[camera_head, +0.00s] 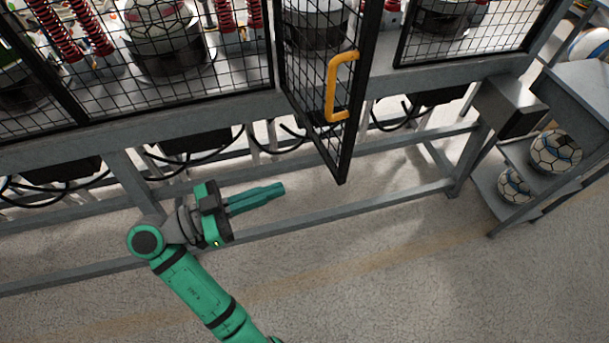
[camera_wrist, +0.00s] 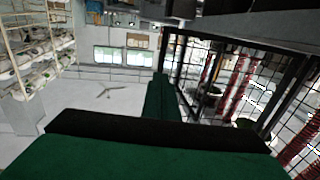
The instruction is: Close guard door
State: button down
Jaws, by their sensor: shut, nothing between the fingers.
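The guard door (camera_head: 312,75) is a black-framed mesh panel with a yellow handle (camera_head: 340,86). In the head view it stands swung open, out from the press frame toward me. My green gripper (camera_head: 280,191) is shut and empty, below and to the left of the door's lower corner, pointing right. It touches neither door nor handle. In the wrist view the shut fingers (camera_wrist: 160,85) point ahead, with black mesh guarding (camera_wrist: 235,75) to their right. I cannot tell there which panel is the door.
Fixed mesh panels (camera_head: 225,70) flank the opening, with red springs and balls behind. A grey frame rail (camera_head: 345,218) runs low below the gripper. A shelf unit (camera_head: 500,205) with balls stands at the right. The floor in front is clear.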

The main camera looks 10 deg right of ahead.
aim_at(341, 167)
jog(key=d, duration=0.4)
jog(key=w+d, duration=0.1)
jog(key=d, duration=0.3)
jog(key=w+d, duration=0.1)
jog(key=d, duration=0.4)
jog(key=shift+w, duration=0.25)
jog(key=shift+d, duration=0.2)
jog(key=shift+d, duration=0.1)
